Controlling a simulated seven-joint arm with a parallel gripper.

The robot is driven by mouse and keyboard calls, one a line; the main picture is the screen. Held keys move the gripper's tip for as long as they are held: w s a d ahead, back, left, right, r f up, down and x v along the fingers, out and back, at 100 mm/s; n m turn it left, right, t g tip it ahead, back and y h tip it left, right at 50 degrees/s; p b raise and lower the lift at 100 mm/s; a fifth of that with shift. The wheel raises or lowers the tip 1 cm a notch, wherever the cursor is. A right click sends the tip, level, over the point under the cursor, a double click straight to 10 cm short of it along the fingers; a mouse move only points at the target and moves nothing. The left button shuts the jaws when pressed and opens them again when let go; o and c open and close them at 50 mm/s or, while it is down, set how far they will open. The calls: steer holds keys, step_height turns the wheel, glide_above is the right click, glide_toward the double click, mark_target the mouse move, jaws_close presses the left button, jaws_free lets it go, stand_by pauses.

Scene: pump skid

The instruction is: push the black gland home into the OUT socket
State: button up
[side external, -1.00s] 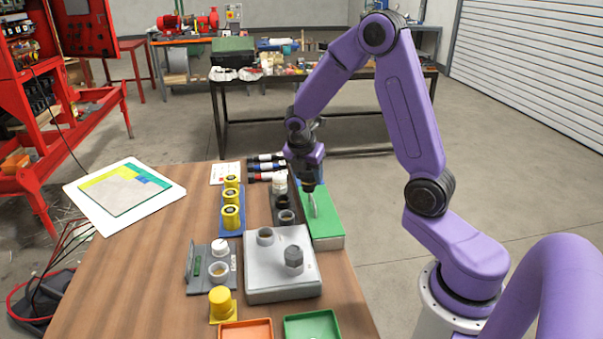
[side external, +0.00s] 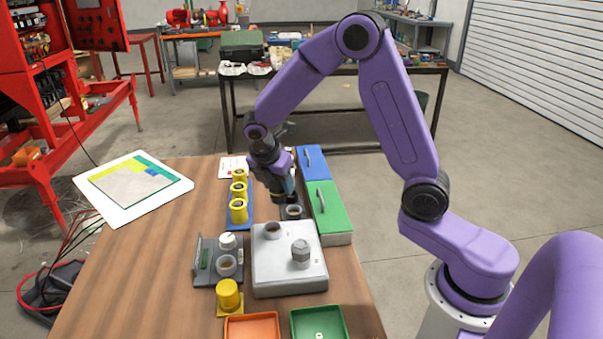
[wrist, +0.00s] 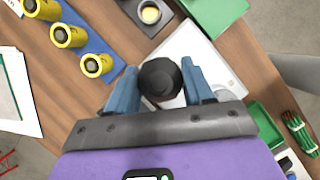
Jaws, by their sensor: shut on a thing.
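My gripper (wrist: 160,88) is shut on the black gland (wrist: 160,76), which sits between the blue fingers in the wrist view. In the side view my gripper (side external: 284,194) is tilted and hangs above the back edge of the pale grey box (side external: 288,284). The gland is mostly hidden there. The box has an open round socket (side external: 272,231) at its back left and a grey hex fitting (side external: 301,254) at its front right. The gland is apart from both. I cannot read which socket is marked OUT.
A dark rack with an empty ring (side external: 293,212) stands behind the box. Yellow cylinders (side external: 238,211) stand on a blue strip at left. A grey fixture (side external: 205,268) and trays (side external: 320,323) are nearer.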

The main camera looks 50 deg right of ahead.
steer(key=a, duration=0.2)
steer(key=shift+w+a+f, duration=0.1)
steer(key=shift+a, duration=0.3)
steer(key=shift+f, duration=2.6)
steer(key=shift+f, duration=1.7)
steer(key=o, duration=1.2)
steer(key=shift+r, duration=0.1)
steer(key=v, duration=1.7)
steer(key=shift+r, duration=0.1)
